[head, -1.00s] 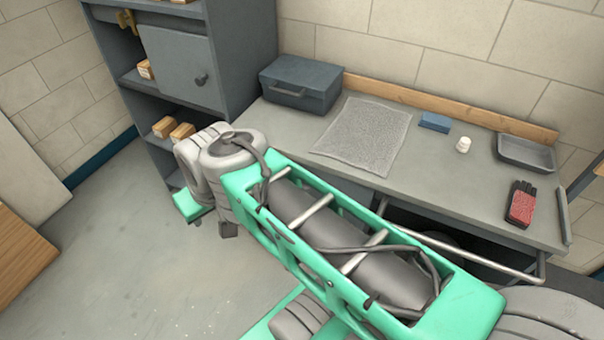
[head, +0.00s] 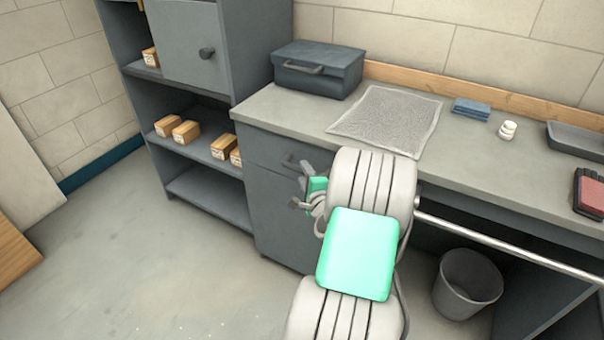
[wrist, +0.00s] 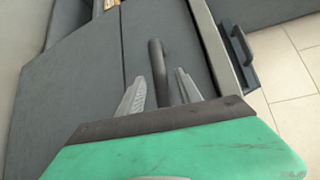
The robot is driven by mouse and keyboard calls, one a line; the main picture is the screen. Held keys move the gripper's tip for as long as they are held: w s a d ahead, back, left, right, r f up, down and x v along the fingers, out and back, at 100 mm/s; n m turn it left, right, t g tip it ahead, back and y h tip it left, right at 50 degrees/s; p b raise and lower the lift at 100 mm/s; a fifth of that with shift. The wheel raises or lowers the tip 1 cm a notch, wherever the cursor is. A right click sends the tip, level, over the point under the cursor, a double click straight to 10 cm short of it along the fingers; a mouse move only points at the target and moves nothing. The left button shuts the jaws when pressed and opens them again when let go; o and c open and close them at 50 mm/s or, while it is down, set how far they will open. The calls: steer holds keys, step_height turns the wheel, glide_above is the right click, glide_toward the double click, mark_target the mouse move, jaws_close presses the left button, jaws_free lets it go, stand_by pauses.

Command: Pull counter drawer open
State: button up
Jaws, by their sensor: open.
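The grey counter drawer (head: 266,153) is at the top of the cabinet under the counter's left end. Its front looks flush with the cabinet. Its dark bar handle (head: 291,160) is partly hidden by my gripper (head: 301,187), which is in front of the drawer. In the wrist view the drawer handle (wrist: 157,62) shows between the two grey fingers of my open gripper (wrist: 160,76). A gap shows on each side of it, and I cannot tell whether a finger touches it.
The counter top (head: 285,117) holds a dark toolbox (head: 318,70), a grey mat (head: 388,120), blue pads (head: 472,109) and a white item (head: 507,130). A shelf unit (head: 212,190) stands left. A bin (head: 467,284) stands under the counter. The floor at left is clear.

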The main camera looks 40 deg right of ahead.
steer(key=x, duration=0.2)
steer(key=shift+w+d, duration=0.1)
steer(key=shift+w, duration=0.15)
jaws_close()
steer(key=shift+f, duration=0.1)
stand_by(1.1)
